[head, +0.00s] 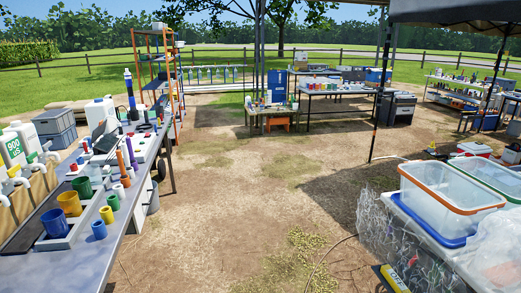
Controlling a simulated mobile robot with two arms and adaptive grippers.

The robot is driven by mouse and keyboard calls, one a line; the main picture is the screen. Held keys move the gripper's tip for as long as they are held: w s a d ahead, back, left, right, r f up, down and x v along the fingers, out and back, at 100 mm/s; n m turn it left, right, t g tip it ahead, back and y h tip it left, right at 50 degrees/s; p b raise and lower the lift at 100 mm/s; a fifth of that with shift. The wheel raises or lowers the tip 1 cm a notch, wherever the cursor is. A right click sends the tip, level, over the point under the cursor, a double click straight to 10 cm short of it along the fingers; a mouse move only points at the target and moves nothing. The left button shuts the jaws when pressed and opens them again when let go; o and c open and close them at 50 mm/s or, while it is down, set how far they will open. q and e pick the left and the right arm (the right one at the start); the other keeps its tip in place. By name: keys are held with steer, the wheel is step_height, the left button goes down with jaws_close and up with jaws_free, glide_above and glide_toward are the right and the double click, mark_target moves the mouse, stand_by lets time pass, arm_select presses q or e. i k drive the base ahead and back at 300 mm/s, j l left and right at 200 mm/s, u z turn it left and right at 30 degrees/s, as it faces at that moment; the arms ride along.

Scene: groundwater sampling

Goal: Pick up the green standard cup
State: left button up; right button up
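Two green cups stand on the metal-topped table at the left of the head view. The larger green cup (83,188) stands in a light tray, in a row with a yellow cup (69,204) and a blue cup (55,224). A smaller green cup (113,202) stands to the right of the tray, in a row with a small yellow cup (106,215) and a small blue cup (99,230). I cannot tell which green one is called the standard cup. Neither of my grippers is in view.
The metal table (108,258) runs along the left, with pipes, bottles and instruments further back. An orange-framed shelf (157,60) stands beyond it. Clear bins (452,200) stand at right. Open dirt ground (225,215) lies between; a thin cable (328,262) crosses it.

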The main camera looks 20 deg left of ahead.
mark_target(82, 185)
steer(key=i+u, duration=0.15)
steer(key=u, duration=0.25)
steer(key=i+u, duration=0.2)
steer(key=u, duration=0.2)
steer(key=i+l+u, duration=0.1)
steer(key=u, duration=0.3)
steer(key=i+l+u, duration=0.1)
steer(key=u, duration=0.35)
steer(key=i+l+u, duration=0.2)
steer(key=u, duration=0.2)
